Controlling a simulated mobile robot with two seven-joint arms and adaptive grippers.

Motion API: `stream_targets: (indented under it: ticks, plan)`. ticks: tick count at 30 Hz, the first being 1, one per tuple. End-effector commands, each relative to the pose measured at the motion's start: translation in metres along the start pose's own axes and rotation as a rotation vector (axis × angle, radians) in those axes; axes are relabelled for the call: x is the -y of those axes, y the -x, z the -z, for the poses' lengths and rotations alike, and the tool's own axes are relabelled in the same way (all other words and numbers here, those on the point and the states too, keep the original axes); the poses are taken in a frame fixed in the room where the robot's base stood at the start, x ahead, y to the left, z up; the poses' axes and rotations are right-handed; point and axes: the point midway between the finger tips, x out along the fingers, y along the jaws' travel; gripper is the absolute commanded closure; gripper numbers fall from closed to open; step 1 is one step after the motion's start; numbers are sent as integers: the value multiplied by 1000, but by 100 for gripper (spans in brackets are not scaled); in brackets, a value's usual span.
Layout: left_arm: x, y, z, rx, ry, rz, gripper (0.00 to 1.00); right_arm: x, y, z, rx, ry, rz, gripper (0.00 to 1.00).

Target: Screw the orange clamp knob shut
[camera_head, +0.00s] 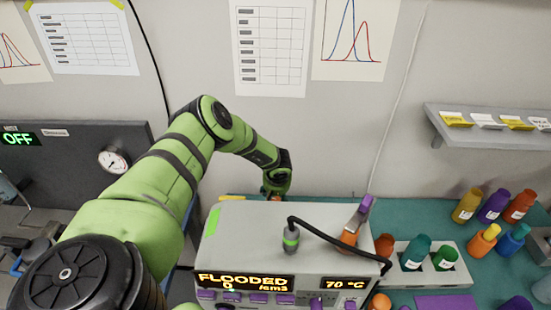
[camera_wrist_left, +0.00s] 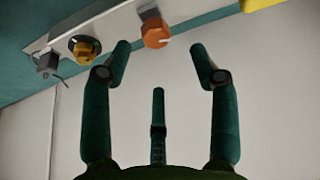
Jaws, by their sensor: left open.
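The orange clamp knob (camera_wrist_left: 156,30) is a faceted knob on a pale strip at the top of the left wrist view. My left gripper (camera_wrist_left: 160,52) is open, with its fingers spread. The knob appears beyond the fingertips, between the two outer fingers, and nothing is held. In the head view my left gripper (camera_head: 274,190) is small and partly hidden behind the back edge of the grey instrument (camera_head: 240,222). I cannot tell there whether it touches the knob. My right gripper is not in view.
A yellow knob (camera_wrist_left: 84,48) and a grey knob (camera_wrist_left: 47,63) sit on the same strip. The instrument display (camera_head: 243,283) reads FLOODED. A black curved hose (camera_head: 340,243) crosses its top. A bottle rack (camera_head: 445,274) stands to the right. The wall is close behind.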

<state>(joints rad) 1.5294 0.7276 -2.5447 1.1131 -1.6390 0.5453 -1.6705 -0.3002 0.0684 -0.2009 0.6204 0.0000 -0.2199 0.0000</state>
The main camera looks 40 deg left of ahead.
Motion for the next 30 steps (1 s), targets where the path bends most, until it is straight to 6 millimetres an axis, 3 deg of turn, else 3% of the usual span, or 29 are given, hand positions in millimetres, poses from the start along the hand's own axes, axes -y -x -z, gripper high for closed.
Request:
stream_targets:
  ticks: [4, 12, 18, 30]
  plan:
    - [1, -11, -1, -1, -8, 7, 40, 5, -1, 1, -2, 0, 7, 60]
    - [1, -42, -1, -2, -3, 6, 40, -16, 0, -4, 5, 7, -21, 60]
    - [0, -60, 0, -3, -2, 4, 40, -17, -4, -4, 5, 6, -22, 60]
    - [1, -71, -1, 0, -2, 3, 40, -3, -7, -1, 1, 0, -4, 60]
